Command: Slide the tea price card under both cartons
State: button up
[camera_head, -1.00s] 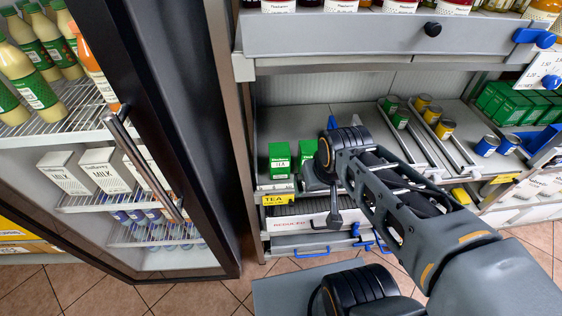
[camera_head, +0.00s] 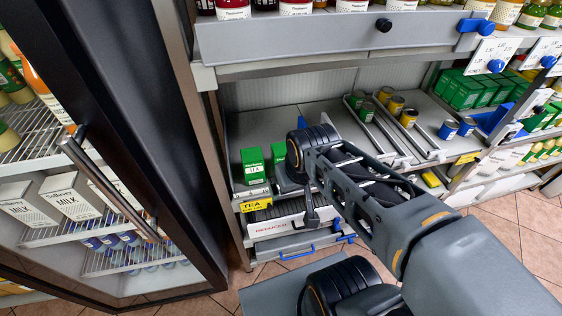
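Two green tea cartons stand upright on the shelf, the left carton (camera_head: 253,165) in full view and the right carton (camera_head: 278,155) partly hidden behind my arm. A yellow price card (camera_head: 256,204) reading TEA is at the shelf's front edge, below the left carton. My gripper (camera_head: 311,217) points down in front of the shelf edge, to the right of the card. It is small and dark here, and I cannot make out its fingers or whether they hold anything.
A milk fridge with a handled door (camera_head: 110,190) stands close on the left. Cans (camera_head: 448,130) and slanted rails (camera_head: 385,135) are on the shelf at right. A drawer with a blue handle (camera_head: 296,254) is below. The shelf behind the cartons is bare.

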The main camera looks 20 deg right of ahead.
aim_at(253, 205)
jog(key=z, duration=2.05)
jog(key=k, duration=1.1)
jog(key=u, duration=2.1)
